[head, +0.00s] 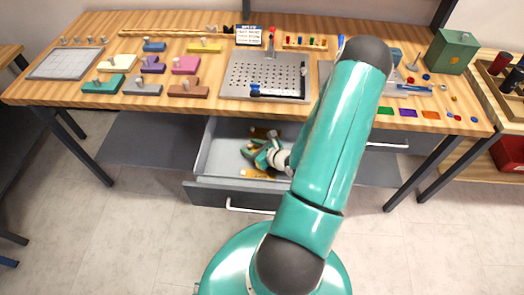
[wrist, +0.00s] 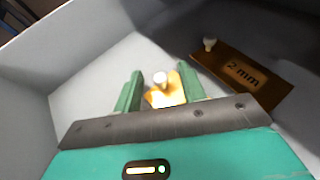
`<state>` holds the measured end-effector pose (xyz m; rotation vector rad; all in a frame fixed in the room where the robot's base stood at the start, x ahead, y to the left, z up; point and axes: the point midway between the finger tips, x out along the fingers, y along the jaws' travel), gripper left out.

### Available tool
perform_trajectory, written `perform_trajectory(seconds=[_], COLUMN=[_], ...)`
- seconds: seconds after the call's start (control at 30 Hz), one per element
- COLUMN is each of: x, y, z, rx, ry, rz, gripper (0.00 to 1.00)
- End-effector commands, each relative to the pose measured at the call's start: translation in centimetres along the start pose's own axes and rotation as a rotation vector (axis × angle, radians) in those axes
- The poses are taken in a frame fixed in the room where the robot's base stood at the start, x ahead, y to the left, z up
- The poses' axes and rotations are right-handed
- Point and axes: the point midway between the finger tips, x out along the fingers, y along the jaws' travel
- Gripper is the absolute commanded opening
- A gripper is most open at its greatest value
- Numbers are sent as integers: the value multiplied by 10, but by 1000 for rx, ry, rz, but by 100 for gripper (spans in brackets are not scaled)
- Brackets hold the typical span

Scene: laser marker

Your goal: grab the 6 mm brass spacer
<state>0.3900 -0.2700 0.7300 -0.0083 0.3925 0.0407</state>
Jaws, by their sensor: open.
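My gripper (head: 258,154) is down inside the open drawer (head: 216,151) under the workbench. In the wrist view its two green fingers (wrist: 159,71) are apart. A bright brass piece with a white knob (wrist: 162,91) shows between the fingers; I cannot tell whether they touch it. Its label does not show, so I cannot tell whether it is the 6 mm spacer. To its right lies a darker brown plate marked "2 mm" (wrist: 243,73), with its own pale knob. In the head view a yellow piece (head: 256,174) lies near the drawer's front.
Grey drawer walls stand close around my gripper. The bench above holds coloured knobbed blocks (head: 186,65), a perforated plate (head: 262,75) and a green box (head: 452,51). The drawer's left part looks bare.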

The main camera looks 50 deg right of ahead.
Motion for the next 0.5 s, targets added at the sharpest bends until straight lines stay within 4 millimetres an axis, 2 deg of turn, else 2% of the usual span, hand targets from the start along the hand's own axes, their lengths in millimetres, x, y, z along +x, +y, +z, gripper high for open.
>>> perform_trajectory(seconds=[0.1,0.37,0.5], x=[12,14,14], y=[0,0,0], z=[0,0,0], rx=[1,0,0], ry=[0,0,0], rz=[0,-1,-1], gripper=[41,39,12])
